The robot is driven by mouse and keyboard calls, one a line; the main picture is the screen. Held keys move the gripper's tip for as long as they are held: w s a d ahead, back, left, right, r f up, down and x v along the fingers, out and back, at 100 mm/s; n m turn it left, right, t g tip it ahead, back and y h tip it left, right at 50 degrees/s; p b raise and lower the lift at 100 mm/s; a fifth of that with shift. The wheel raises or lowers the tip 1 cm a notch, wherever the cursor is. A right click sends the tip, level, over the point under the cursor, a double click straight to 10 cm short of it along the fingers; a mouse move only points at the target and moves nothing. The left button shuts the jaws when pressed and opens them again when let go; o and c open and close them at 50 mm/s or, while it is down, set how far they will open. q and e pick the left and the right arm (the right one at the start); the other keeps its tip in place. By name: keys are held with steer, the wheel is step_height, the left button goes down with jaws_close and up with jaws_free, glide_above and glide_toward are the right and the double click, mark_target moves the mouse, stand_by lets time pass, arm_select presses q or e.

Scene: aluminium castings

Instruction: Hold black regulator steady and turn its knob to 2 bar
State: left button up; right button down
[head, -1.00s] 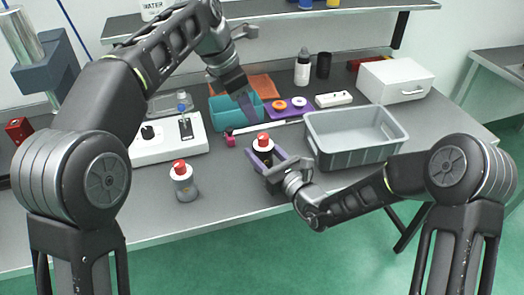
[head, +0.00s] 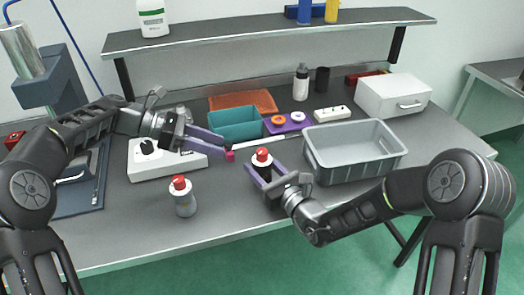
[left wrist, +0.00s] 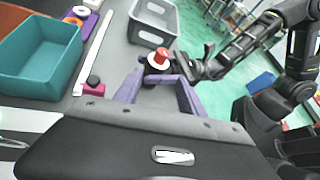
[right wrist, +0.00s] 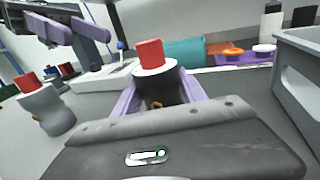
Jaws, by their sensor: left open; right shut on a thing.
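The black regulator (head: 265,173) stands upright near the table's front, with a white collar and red knob (head: 262,155) on top. My right gripper (head: 264,168) is shut on its dark body; the right wrist view shows the body (right wrist: 160,93) between the purple fingers and the red knob (right wrist: 149,53) free above. Its gauge reading cannot be made out. My left gripper (head: 227,148) is open and empty, left of the regulator and apart from it, its fingers pointing towards it. In the left wrist view the red knob (left wrist: 162,53) shows beyond the open fingers.
A grey regulator (head: 185,203) with a red knob stands to the left. Behind are a teal bin (head: 235,124), a white strip with a pink block (head: 230,156), and a white device (head: 150,165). A grey crate (head: 350,172) stands close on the right.

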mark_target(261, 151)
arm_select(q)
steer(key=shift+w+d+r+m+h, duration=0.1)
steer(key=shift+d+r+m+h, duration=0.4)
steer(key=shift+m, duration=0.7)
steer(key=shift+d, duration=0.2)
steer(key=x, duration=1.1)
steer(key=shift+w+d+f, duration=0.15)
steer(key=shift+d+f, duration=0.1)
steer(key=shift+d, duration=0.05)
steer(key=shift+c, duration=0.2)
jaws_close()
